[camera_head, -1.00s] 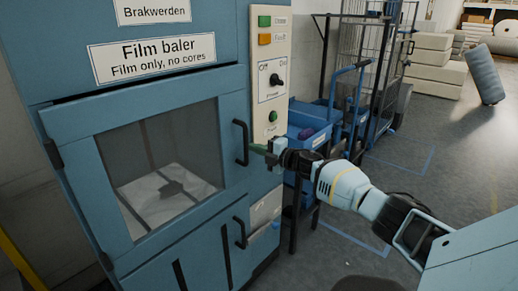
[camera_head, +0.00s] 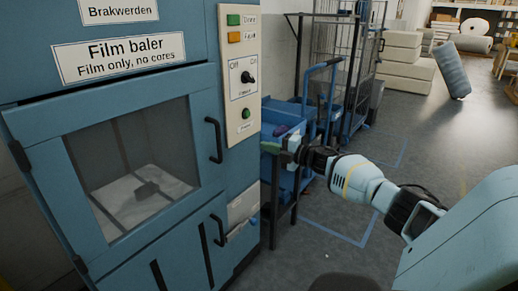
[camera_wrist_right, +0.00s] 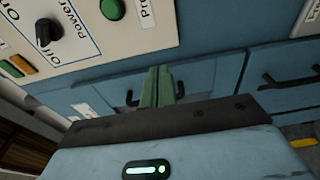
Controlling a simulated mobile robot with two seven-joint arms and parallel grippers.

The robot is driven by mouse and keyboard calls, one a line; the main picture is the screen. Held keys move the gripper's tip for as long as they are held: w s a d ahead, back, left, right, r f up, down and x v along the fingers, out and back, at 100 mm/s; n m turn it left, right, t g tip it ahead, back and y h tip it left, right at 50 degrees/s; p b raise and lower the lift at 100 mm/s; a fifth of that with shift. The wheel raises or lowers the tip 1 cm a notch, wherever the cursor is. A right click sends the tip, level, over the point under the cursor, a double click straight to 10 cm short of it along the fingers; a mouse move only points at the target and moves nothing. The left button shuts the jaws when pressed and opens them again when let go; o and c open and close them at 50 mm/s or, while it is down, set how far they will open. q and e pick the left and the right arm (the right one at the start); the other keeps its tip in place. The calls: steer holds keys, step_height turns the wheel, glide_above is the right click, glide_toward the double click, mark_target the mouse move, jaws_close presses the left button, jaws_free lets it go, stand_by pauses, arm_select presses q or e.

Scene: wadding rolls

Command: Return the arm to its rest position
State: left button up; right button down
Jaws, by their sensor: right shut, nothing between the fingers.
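My right arm reaches in from the right in the head view. Its right gripper (camera_head: 272,147) is shut and empty, beside the right edge of the film baler (camera_head: 130,100). The gripper's green fingers (camera_wrist_right: 156,88) show pressed together in the right wrist view, with the baler's blue front and a dark handle (camera_wrist_right: 279,80) beyond them. The baler's window door (camera_head: 135,160) is closed, and a pale wrapped block (camera_head: 130,200) lies behind its glass. My left gripper is not in view.
The baler's control panel (camera_head: 239,90) has buttons and a black knob close to the gripper. Blue bins (camera_head: 285,120) on a cart and a wire cage trolley (camera_head: 340,60) stand behind it. Grey floor (camera_head: 440,140) is clear at the right.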

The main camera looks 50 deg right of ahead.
steer(key=shift+s, duration=0.1)
stand_by(0.3)
